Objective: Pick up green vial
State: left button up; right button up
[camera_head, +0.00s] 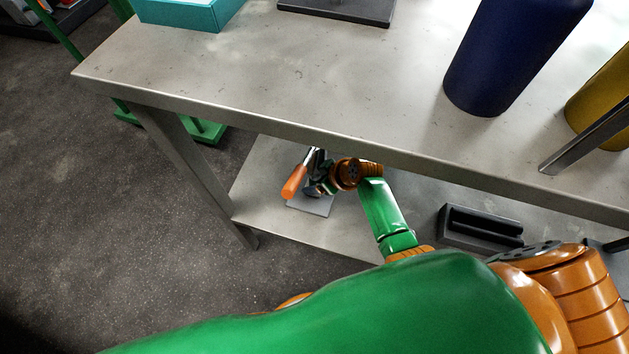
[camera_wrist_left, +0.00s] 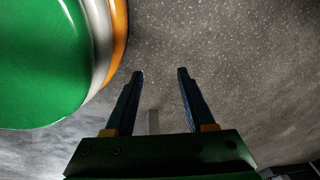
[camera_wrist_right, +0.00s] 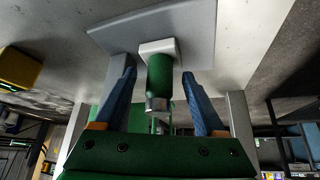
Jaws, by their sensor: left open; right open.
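The green vial (camera_wrist_right: 159,78) shows in the right wrist view, with a white block at one end and a silver cap at the other. The white end meets a grey plate (camera_wrist_right: 185,28). My right gripper (camera_wrist_right: 158,92) is open, one finger on each side of the vial, with gaps visible. In the head view, my right gripper (camera_head: 318,188) reaches onto the lower shelf above that plate (camera_head: 312,206); I cannot make out the vial there. My left gripper (camera_wrist_left: 160,73) is open and empty over the speckled floor; the head view does not show it.
The metal tabletop (camera_head: 300,80) overhangs the lower shelf (camera_head: 265,185). A table leg (camera_head: 185,160) stands left of my right gripper. A black slotted holder (camera_head: 480,228) lies farther right on the shelf. A blue cylinder (camera_head: 505,55) and a teal box (camera_head: 190,12) stand on top.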

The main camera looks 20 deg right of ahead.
grip_shut()
jog(key=shift+r, duration=0.2)
